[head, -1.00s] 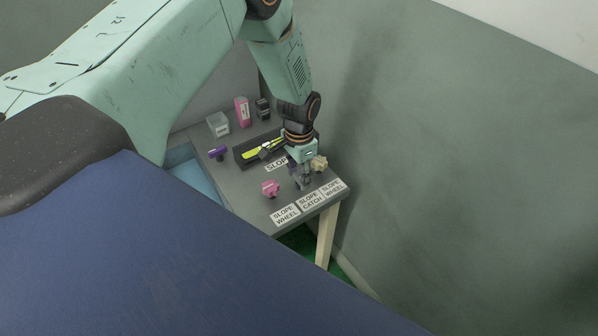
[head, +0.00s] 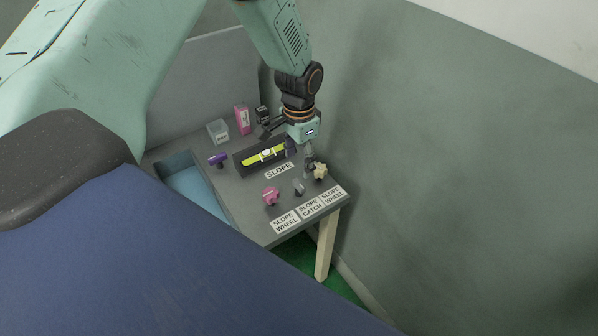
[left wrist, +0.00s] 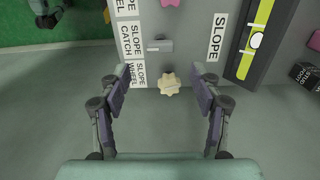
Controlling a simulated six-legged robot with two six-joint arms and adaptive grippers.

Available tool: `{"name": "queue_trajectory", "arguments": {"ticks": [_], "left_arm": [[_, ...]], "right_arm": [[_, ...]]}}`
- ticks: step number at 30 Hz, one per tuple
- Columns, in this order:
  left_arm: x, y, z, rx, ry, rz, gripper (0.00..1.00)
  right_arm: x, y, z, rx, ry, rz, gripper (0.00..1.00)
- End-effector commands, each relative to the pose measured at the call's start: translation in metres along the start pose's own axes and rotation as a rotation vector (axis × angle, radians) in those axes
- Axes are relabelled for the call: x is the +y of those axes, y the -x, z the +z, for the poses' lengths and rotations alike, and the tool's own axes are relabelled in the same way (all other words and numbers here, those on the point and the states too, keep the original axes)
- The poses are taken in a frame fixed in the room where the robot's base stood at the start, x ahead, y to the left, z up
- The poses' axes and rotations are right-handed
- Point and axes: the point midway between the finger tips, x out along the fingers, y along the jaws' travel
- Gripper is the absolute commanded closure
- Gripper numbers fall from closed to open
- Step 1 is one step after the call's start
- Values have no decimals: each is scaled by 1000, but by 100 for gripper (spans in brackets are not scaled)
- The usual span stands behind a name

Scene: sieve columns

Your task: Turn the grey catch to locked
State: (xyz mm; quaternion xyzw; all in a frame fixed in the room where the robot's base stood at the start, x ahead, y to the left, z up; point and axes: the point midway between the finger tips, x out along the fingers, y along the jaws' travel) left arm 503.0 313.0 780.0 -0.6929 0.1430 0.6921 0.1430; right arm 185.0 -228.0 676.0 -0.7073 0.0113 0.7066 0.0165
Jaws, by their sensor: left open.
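The grey catch (head: 298,187) is a small lever on the grey table top, between a pink wheel (head: 270,196) and a cream wheel (head: 320,171). In the left wrist view the catch (left wrist: 160,46) lies beyond the fingertips, its long side running across the picture. My left gripper (head: 301,158) is open and empty, pointing down near the cream wheel, behind the catch in the head view. In the left wrist view the cream wheel (left wrist: 169,84) shows between the open fingers (left wrist: 160,76). I cannot tell whether they touch it.
Labels including "SLOPE CATCH" (head: 311,208) line the table's front edge. A spirit level (head: 264,156) in a dark holder, a purple handle (head: 218,159), a clear box (head: 218,131) and a pink box (head: 242,118) stand farther back. A wall (head: 430,180) rises close on the right.

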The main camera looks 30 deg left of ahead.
Motion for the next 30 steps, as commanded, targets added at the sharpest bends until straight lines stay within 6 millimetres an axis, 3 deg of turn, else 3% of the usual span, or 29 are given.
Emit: {"name": "queue_trajectory", "arguments": {"ticks": [3, 9, 27, 30], "left_arm": [[0, 21, 0, 2, -2, -1, 36], [0, 38, 0, -1, -1, 0, 36], [0, 40, 0, 1, 5, -1, 36], [-4, 40, -11, 54, 36, -18, 36]], "right_arm": [[0, 0, 0, 0, 0, 0, 38], [0, 0, 0, 0, 0, 0, 38], [0, 0, 0, 0, 0, 0, 38], [0, 0, 0, 0, 0, 0, 38]]}}
